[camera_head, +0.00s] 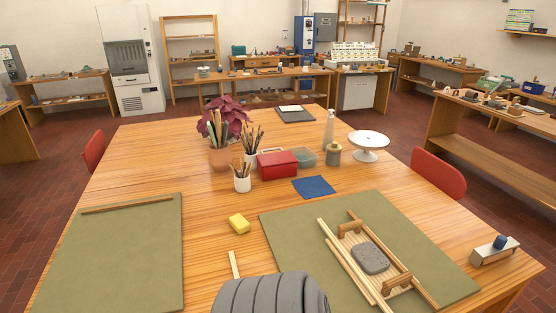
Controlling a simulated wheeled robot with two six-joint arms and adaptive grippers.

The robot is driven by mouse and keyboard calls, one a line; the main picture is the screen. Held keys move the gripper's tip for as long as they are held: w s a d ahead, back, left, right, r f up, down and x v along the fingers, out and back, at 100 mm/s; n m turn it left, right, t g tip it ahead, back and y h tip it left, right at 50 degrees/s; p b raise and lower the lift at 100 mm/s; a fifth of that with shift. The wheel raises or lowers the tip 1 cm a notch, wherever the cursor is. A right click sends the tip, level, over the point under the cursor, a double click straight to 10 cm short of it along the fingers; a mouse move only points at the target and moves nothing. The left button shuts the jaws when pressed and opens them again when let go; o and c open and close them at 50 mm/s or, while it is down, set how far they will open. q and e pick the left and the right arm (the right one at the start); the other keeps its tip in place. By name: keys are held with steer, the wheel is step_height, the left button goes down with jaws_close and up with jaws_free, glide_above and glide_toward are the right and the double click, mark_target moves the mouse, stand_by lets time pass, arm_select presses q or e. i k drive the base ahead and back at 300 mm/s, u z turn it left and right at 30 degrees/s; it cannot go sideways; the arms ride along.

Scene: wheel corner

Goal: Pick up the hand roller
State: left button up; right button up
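I cannot single out the hand roller with certainty. On the right green mat (290,222) lies a slatted wooden board with a grey slab (370,257) on it. A short wooden piece (351,227) lies at the slab's far end and another short wooden piece (397,283) at its near end; either could be a small roller. Long wooden strips (345,268) lie along the board's sides. A small pale holder with a blue rounded part (499,243) stands at the table's right edge. Neither of my grippers is in view.
A yellow sponge (239,223), red box (277,164), brush cups, a plant, a bottle and a white turntable (368,142) stand farther back. The left green mat (115,255) holds one wooden stick. A grey ribbed shape blocks the bottom centre. Red chairs flank the table.

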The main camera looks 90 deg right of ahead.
mark_target(502, 243)
steer(key=z, duration=5.1)
